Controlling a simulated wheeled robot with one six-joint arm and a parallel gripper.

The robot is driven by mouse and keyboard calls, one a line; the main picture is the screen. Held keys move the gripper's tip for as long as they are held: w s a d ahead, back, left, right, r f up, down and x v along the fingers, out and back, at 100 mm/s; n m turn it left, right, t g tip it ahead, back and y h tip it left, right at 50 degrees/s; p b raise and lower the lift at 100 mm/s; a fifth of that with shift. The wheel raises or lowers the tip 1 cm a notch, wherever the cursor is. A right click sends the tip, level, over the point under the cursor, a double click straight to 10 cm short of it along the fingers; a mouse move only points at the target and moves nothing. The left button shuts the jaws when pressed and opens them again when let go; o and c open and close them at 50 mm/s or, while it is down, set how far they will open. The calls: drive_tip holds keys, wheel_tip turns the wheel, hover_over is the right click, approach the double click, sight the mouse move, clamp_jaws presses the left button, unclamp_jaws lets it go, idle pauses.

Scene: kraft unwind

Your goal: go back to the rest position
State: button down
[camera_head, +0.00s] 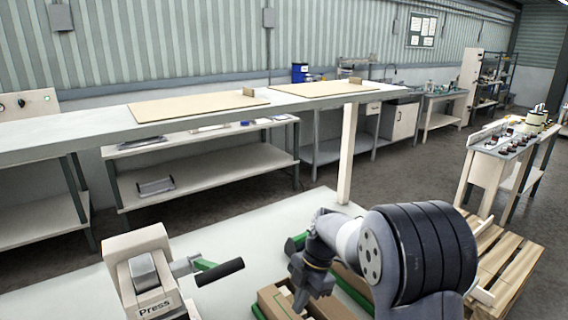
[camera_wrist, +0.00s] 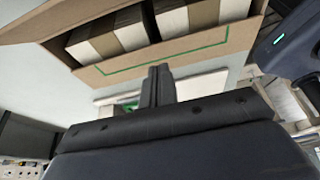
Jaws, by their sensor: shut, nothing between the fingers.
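My gripper (camera_head: 300,300) hangs at the lower middle of the head view, pointing down beside a cardboard box (camera_head: 274,303). In the wrist view, my gripper (camera_wrist: 155,72) shows as dark fingers closed together with nothing between them. The fingertips reach toward the near wall of the cardboard box (camera_wrist: 190,58), which has a green line on it. Cream and brown blocks (camera_wrist: 160,25) stand in a row inside that box. I cannot tell whether the fingers touch the box wall.
A press (camera_head: 146,272) with a black-handled lever (camera_head: 220,271) stands on the white table (camera_head: 225,222), left of my arm. A wooden pallet (camera_head: 512,262) lies at the right. A long bench (camera_head: 70,132) runs behind. The grey floor (camera_head: 405,172) beyond the table is clear.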

drive_tip(key=shift+s+a+r+t+h, duration=0.3)
drive_tip(key=shift+a+t+h, duration=0.2)
drive_tip(key=shift+h, duration=0.2)
drive_tip(key=shift+s+a+r+t+h, duration=0.3)
drive_tip(key=shift+a+t+h, duration=0.15)
drive_tip(key=shift+h, duration=0.25)
drive_tip(key=shift+s, duration=0.1)
